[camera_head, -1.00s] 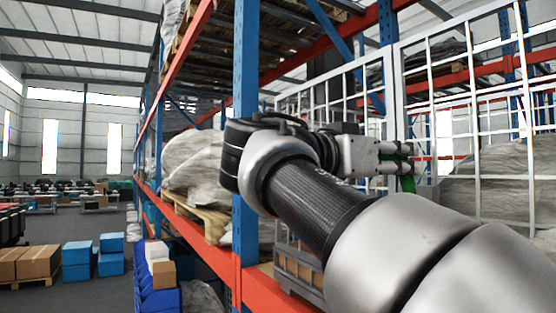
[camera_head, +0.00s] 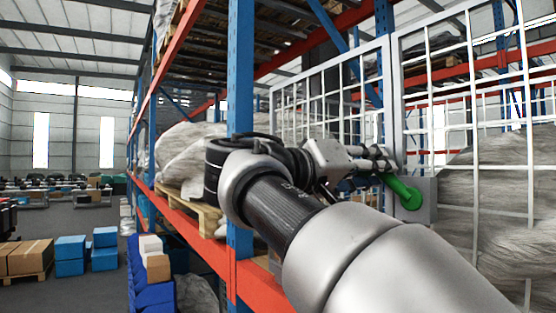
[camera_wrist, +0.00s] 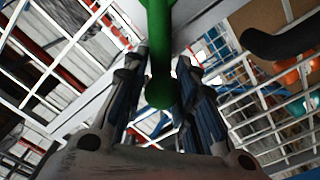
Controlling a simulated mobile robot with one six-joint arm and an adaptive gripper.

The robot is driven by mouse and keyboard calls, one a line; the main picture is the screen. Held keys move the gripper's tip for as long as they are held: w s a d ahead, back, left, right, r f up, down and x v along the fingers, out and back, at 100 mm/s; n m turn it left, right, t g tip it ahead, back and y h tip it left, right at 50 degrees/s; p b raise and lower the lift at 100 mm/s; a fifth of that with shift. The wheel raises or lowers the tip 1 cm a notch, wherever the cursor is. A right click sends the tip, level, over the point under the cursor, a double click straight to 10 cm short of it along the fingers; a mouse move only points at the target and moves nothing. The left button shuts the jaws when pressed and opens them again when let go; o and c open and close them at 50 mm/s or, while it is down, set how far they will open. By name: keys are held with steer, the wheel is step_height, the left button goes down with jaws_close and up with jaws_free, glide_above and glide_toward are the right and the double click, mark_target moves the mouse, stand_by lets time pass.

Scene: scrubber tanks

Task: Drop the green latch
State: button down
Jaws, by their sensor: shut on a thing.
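The green latch (camera_head: 403,193) is a bright green round-ended rod at the white mesh gate, beside a grey plate on the gate's frame. In the head view it slants down to the right from the fingertips. My gripper (camera_head: 386,158) is at the latch, with its fingers reaching right. In the wrist view the green latch (camera_wrist: 158,55) runs down from the top edge between the two fingers of my gripper (camera_wrist: 160,66). The fingers are shut on it. The exact contact points are partly hidden.
The white mesh gate (camera_head: 398,90) stands close beside my gripper, with wrapped loads (camera_head: 485,190) behind its bars. A blue rack post (camera_head: 240,70) and an orange beam (camera_head: 262,290) stand close to my arm.

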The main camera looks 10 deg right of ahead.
steer(key=shift+w+a+f+n, duration=0.1)
steer(key=shift+w+f+n, duration=0.15)
steer(key=shift+f+n, duration=0.8)
steer(key=shift+w+a+f+n, duration=0.1)
steer(key=shift+w+f+n, duration=0.2)
steer(key=shift+f+n, duration=0.7)
steer(key=shift+w+a+f+n, duration=0.1)
steer(key=shift+w+f+n, duration=0.15)
steer(key=shift+f+n, duration=0.8)
steer(key=shift+r+n, duration=0.3)
steer(key=shift+n, duration=0.1)
steer(key=c, duration=1.3)
jaws_free()
steer(key=shift+c, duration=0.2)
steer(key=shift+s+r, duration=0.1)
steer(key=shift+r, duration=0.05)
steer(key=shift+r, duration=0.1)
glide_toward(377, 195)
steer(key=v, duration=0.5)
steer(key=shift+s+a+r, duration=0.15)
steer(key=shift+a, duration=0.2)
